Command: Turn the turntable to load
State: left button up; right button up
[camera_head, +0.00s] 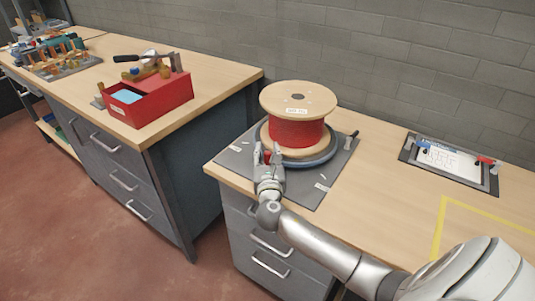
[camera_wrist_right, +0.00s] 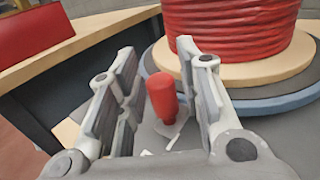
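The turntable (camera_head: 312,161) is a blue-grey disc on a dark mat (camera_head: 312,192) on the wooden bench. It carries a spool (camera_head: 298,104) with wooden flanges and red cable wound on it. A red handle (camera_wrist_right: 162,97) stands upright by the turntable's near left edge. My right gripper (camera_head: 267,155) is at that edge. In the wrist view its two fingers (camera_wrist_right: 158,85) are apart, with the red handle between them; a gap shows on the left side, and contact with the right finger is unclear. My left gripper is not in view.
A red toolbox (camera_head: 150,100) with tools stands on the separate left bench, beyond a gap. A framed board (camera_head: 449,163) with blue and red clips lies to the right. Yellow tape (camera_head: 440,225) marks the right bench. A block wall stands behind.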

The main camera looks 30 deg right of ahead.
grip_shut()
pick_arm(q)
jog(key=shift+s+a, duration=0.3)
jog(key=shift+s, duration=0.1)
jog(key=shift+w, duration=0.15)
pick_arm(e)
jog(key=shift+w, duration=0.1)
